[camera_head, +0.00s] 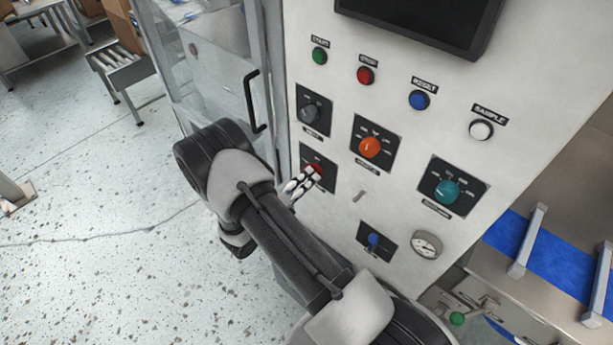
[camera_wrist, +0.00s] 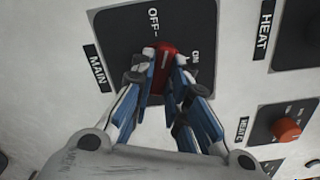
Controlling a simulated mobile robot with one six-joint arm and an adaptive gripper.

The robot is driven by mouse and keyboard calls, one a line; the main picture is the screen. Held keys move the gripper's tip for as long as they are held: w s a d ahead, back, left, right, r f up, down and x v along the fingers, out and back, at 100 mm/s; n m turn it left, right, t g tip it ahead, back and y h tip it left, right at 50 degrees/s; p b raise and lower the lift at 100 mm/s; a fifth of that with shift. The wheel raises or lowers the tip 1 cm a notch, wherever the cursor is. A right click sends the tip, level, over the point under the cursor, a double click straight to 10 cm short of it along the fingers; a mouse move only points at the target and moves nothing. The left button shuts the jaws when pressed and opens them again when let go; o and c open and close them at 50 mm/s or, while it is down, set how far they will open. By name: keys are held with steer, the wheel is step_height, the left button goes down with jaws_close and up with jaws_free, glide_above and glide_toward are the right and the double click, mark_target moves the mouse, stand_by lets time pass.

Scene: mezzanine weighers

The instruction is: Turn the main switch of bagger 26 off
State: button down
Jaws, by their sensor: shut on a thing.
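The red main switch knob (camera_wrist: 170,56) sits on a black plate (camera_wrist: 122,38) labelled MAIN in the wrist view. OFF and ON are printed on the plate around it. My gripper (camera_wrist: 165,78) is shut on the red knob, with a blue-padded finger on each side. The knob also shows in the head view (camera_head: 317,168), low on the left of the white panel, with my gripper (camera_head: 303,182) reaching it from below left. The fingers hide part of the knob, and I cannot tell for sure which mark it points to.
The white panel (camera_head: 342,222) also carries a dark HEAT knob (camera_head: 310,113), an orange knob (camera_head: 370,147), a teal knob (camera_head: 447,191) and a blue switch (camera_head: 374,239). Several push buttons are above. A black door handle (camera_head: 253,103) stands out at left.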

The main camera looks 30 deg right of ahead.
steer(key=shift+n+p, duration=0.55)
steer(key=shift+n, duration=1.65)
steer(key=c, duration=1.6)
jaws_free()
steer(key=shift+o, duration=0.2)
steer(key=shift+a, duration=0.1)
steer(key=v, duration=1.2)
steer(key=shift+r, duration=0.1)
